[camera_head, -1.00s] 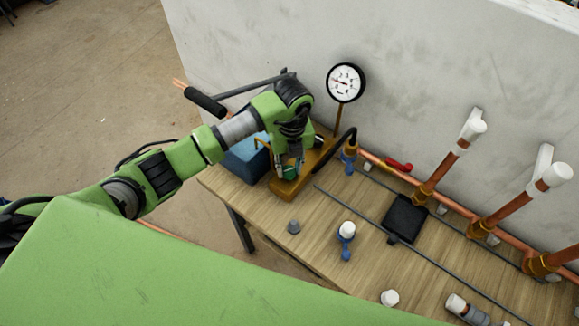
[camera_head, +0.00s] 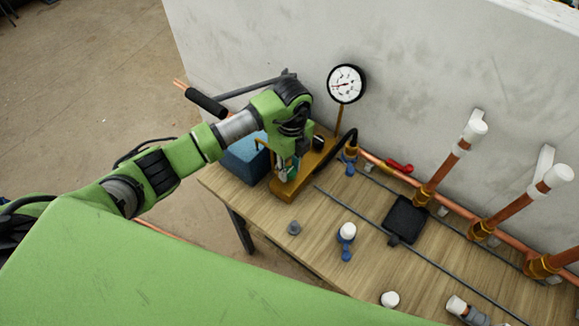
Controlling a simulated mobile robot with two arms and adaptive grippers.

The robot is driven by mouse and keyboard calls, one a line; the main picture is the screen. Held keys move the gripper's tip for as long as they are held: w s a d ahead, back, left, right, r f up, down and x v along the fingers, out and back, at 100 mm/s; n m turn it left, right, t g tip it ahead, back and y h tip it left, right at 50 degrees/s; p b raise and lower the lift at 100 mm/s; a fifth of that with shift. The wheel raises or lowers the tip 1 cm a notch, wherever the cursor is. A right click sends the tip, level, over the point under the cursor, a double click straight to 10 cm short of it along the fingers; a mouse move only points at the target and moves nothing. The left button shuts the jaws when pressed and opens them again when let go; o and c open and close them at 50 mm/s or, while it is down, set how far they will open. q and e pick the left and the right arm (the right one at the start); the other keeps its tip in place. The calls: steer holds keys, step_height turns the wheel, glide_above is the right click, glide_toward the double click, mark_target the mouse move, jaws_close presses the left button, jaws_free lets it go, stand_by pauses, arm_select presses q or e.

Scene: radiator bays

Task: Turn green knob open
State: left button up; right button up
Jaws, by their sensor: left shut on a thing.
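The green knob (camera_head: 290,174) is a small green piece on the yellow-brown pump base (camera_head: 285,190), at the far left of the wooden bench. My left gripper (camera_head: 287,168) reaches down over it from above and is shut on it. The fingers and arm hide most of the knob, so its turn angle cannot be read. A round white pressure gauge (camera_head: 346,84) stands on a thin stem behind the pump. My right gripper does not show.
A blue tank (camera_head: 246,158) sits left of the pump base, with a black-gripped lever (camera_head: 207,102) above it. Copper pipes with white caps (camera_head: 476,128) run along the wall at right.

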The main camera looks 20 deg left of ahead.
mark_target(290, 168)
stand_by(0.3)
arm_select(q)
steer(key=o, duration=1.1)
steer(key=r, duration=1.2)
steer(key=shift+w, duration=0.2)
